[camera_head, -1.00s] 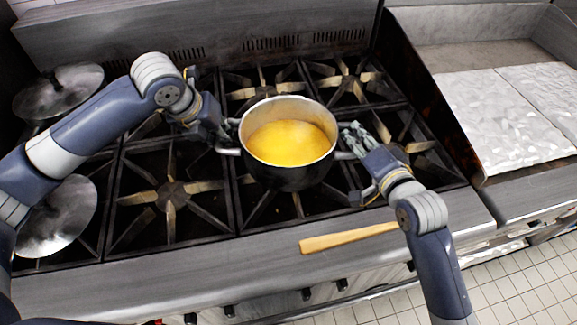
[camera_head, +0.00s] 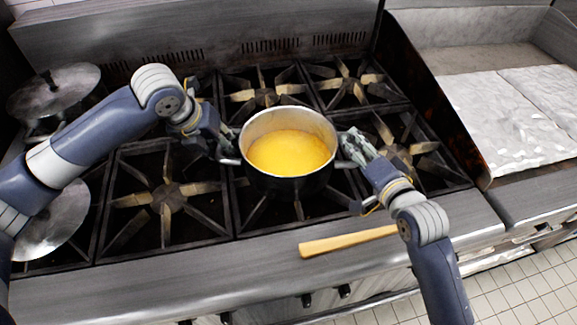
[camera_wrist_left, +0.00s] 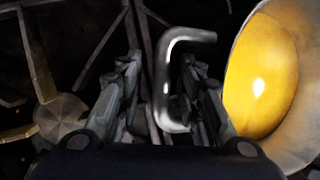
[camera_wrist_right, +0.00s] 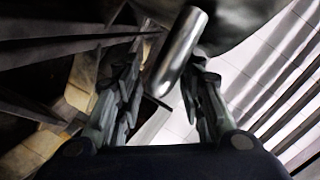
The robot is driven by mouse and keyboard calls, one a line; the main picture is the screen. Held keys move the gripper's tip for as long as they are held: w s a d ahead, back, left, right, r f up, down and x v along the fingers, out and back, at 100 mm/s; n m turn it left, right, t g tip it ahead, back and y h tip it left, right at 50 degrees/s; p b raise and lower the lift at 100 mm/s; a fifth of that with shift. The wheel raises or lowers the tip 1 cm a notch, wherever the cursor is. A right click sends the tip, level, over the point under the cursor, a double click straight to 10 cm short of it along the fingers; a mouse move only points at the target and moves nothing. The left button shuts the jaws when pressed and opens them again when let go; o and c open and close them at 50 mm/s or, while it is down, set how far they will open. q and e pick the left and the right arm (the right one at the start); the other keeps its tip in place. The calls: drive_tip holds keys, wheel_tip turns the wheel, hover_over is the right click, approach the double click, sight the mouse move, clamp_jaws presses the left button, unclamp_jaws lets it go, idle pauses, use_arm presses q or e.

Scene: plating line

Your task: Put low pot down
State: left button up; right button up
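The low pot (camera_head: 285,185) is dark outside with a pale inner wall and holds yellow food (camera_head: 289,152). It looks level and appears to rest on the front middle burner grate; its underside is hidden. My left gripper (camera_head: 228,147) is at the pot's left handle. In the left wrist view, its fingers (camera_wrist_left: 155,88) are apart, with the metal loop handle (camera_wrist_left: 163,85) between them. My right gripper (camera_head: 347,147) is at the right handle. In the right wrist view, its fingers (camera_wrist_right: 168,85) are apart, with the handle (camera_wrist_right: 180,45) between them.
The stove (camera_head: 170,265) has several burners with dark grates. A wooden utensil (camera_head: 345,241) lies on its front edge, near my right arm. Metal lids (camera_head: 55,90) (camera_head: 58,220) are at the left. A counter with pale slabs (camera_head: 500,115) is at the right.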

use_arm(q)
drive_tip(key=shift+r, duration=0.1)
drive_tip(key=shift+s+r, duration=0.1)
drive_tip(key=shift+r, duration=0.2)
use_arm(e)
drive_tip(key=shift+s, duration=0.2)
use_arm(q)
drive_tip(key=v, duration=1.1)
use_arm(e)
drive_tip(key=v, duration=1.1)
drive_tip(key=shift+s, duration=0.25)
use_arm(q)
drive_tip(key=shift+r, duration=0.1)
use_arm(e)
drive_tip(key=shift+d+r, duration=0.1)
drive_tip(key=shift+d, duration=0.05)
